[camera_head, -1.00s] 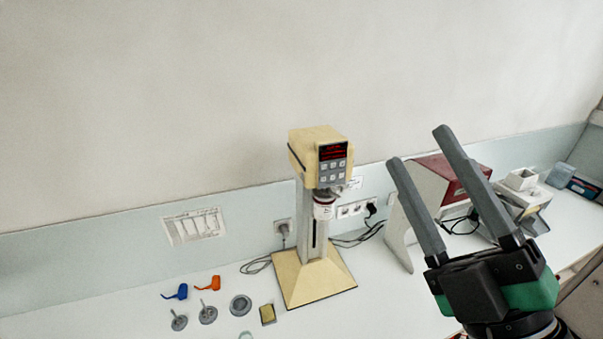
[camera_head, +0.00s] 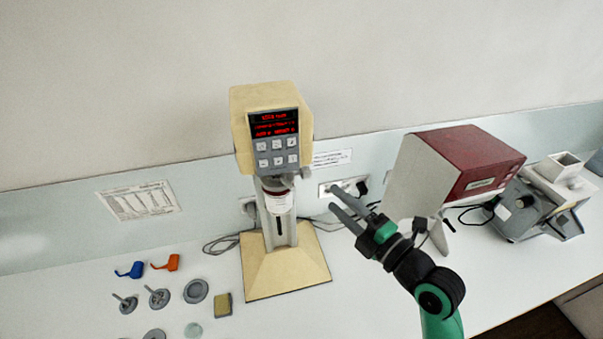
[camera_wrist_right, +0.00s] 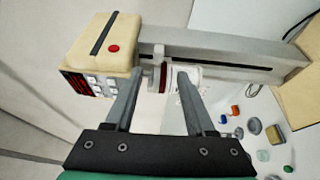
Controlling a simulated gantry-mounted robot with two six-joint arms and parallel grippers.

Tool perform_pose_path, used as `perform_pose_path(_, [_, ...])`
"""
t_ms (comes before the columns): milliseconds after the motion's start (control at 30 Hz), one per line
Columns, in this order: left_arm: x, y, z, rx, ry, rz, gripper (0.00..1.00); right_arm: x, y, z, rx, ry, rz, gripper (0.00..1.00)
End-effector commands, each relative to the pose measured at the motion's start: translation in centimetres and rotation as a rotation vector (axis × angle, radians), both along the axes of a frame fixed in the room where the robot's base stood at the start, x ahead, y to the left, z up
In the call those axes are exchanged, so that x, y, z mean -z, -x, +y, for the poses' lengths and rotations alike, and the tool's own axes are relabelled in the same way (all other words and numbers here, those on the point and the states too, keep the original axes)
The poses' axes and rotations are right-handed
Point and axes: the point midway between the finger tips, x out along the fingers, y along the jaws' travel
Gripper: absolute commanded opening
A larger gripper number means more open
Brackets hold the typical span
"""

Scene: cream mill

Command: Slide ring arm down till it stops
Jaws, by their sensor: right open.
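The cream mill stands on the white counter, with a cream head (camera_head: 270,105) and red display, a grey slotted column and a cream sloped base (camera_head: 286,272). My left gripper is not in view.
A red-and-white machine (camera_head: 470,160) and a grey device (camera_head: 545,200) stand on the right. A blue part (camera_head: 131,270), an orange part (camera_head: 166,263), grey discs (camera_head: 196,291) and a sponge (camera_head: 223,305) lie left of the base. Cables run behind the mill.

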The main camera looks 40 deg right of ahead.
Motion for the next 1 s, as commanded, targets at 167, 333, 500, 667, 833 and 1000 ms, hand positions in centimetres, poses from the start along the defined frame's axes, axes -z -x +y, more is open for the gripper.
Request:
perform_pose_path(167, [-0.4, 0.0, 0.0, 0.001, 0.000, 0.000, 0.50, -0.2, -1.3, -0.1, -0.003, 0.000, 0.000, 0.55])
perform_pose_path(333, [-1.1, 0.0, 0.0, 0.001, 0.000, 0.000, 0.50, -0.4, -4.8, -0.4, -0.004, 0.000, -0.001, 0.55])
perform_pose_path(500, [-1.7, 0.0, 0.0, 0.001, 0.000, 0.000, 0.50, -0.4, -8.6, -0.8, -0.004, 0.000, 0.000, 0.55])
perform_pose_path(667, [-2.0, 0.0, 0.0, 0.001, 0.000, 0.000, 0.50, -0.2, -10.8, -1.0, -0.003, 0.000, 0.000, 0.55])
perform_pose_path(833, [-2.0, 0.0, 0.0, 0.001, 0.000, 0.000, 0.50, -0.2, -11.6, -1.1, -0.002, 0.000, -0.001, 0.55])
perform_pose_path(1000, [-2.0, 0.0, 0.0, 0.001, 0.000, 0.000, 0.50, -0.1, -11.6, -1.1, -0.002, 0.000, -0.002, 0.55])
